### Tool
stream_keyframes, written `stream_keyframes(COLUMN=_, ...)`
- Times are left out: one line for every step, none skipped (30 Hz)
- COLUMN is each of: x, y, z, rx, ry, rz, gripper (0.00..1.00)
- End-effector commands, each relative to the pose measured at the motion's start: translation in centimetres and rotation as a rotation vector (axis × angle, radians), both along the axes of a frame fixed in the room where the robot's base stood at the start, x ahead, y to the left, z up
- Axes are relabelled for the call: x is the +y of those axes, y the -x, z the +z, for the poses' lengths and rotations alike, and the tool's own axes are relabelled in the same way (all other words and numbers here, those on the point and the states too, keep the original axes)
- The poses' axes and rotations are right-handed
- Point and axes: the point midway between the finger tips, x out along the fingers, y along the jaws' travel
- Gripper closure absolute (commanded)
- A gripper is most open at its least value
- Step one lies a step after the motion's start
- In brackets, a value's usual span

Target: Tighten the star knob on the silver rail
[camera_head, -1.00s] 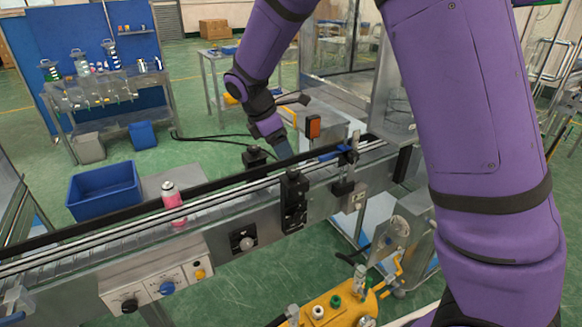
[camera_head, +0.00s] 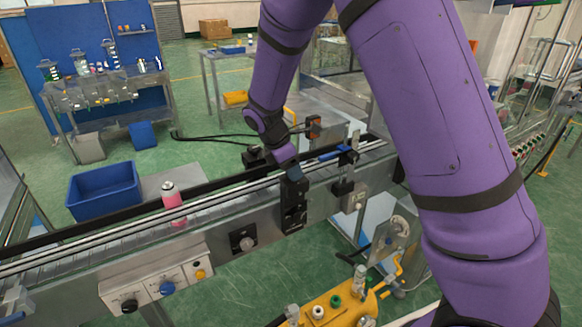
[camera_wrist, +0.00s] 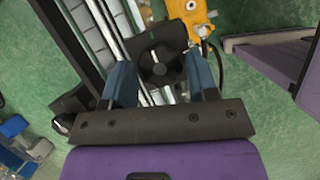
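In the wrist view, a black knob-like part (camera_wrist: 156,52) on a dark block lies between the two blue fingers of my gripper (camera_wrist: 157,66). The fingers are spread, one on each side, with a visible gap; I cannot tell whether either touches it. Silver rails (camera_wrist: 104,28) run beside it. In the head view, my gripper (camera_head: 293,173) is over the top of the black bracket (camera_head: 293,212) on the conveyor's near side and hides the knob there. The silver rail (camera_head: 233,193) runs along the conveyor.
A pink can with a white top (camera_head: 172,204) stands on the conveyor, left of my gripper. A small bracket with a blue part (camera_head: 337,154) is close on the right. A yellow machine (camera_head: 340,303) stands in front below. A blue bin (camera_head: 104,192) is behind left.

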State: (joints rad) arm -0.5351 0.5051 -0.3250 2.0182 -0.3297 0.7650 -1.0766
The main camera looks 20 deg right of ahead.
Motion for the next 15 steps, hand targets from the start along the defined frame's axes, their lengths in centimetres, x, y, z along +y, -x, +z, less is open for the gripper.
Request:
stream_keyframes(x=0.00, y=0.00, z=0.01, rx=0.000, ry=0.000, rz=0.000, gripper=0.58)
stream_keyframes(x=0.01, y=0.00, z=0.02, rx=0.000, ry=0.000, rz=0.000, gripper=0.65)
stream_keyframes(x=0.01, y=0.00, z=0.02, rx=0.000, ry=0.000, rz=0.000, gripper=0.74)
stream_keyframes(x=0.01, y=0.00, z=0.02, rx=0.000, ry=0.000, rz=0.000, gripper=0.80)
stream_keyframes(x=0.01, y=0.00, z=0.02, rx=0.000, ry=0.000, rz=0.000, gripper=0.80)
stream_keyframes(x=0.01, y=0.00, z=0.02, rx=0.000, ry=0.000, rz=0.000, gripper=0.80)
stream_keyframes(x=0.01, y=-0.01, z=0.02, rx=0.000, ry=0.000, rz=-0.001, gripper=0.80)
stream_keyframes(x=0.01, y=-0.01, z=0.03, rx=0.000, ry=0.000, rz=-0.001, gripper=0.80)
stream_keyframes(x=0.01, y=-0.01, z=0.02, rx=-0.001, ry=0.000, rz=-0.004, gripper=0.80)
stream_keyframes(x=0.01, y=-0.02, z=0.03, rx=-0.001, ry=0.000, rz=-0.007, gripper=0.80)
stream_keyframes(x=0.01, y=-0.03, z=0.03, rx=-0.001, ry=0.000, rz=-0.012, gripper=0.80)
stream_keyframes(x=0.01, y=-0.04, z=0.03, rx=-0.001, ry=0.000, rz=-0.020, gripper=0.80)
stream_keyframes(x=0.01, y=-0.06, z=0.03, rx=-0.001, ry=-0.001, rz=-0.027, gripper=0.80)
stream_keyframes(x=0.01, y=-0.07, z=0.03, rx=-0.001, ry=-0.001, rz=-0.035, gripper=0.80)
stream_keyframes(x=0.00, y=-0.08, z=0.02, rx=-0.001, ry=-0.001, rz=-0.049, gripper=0.80)
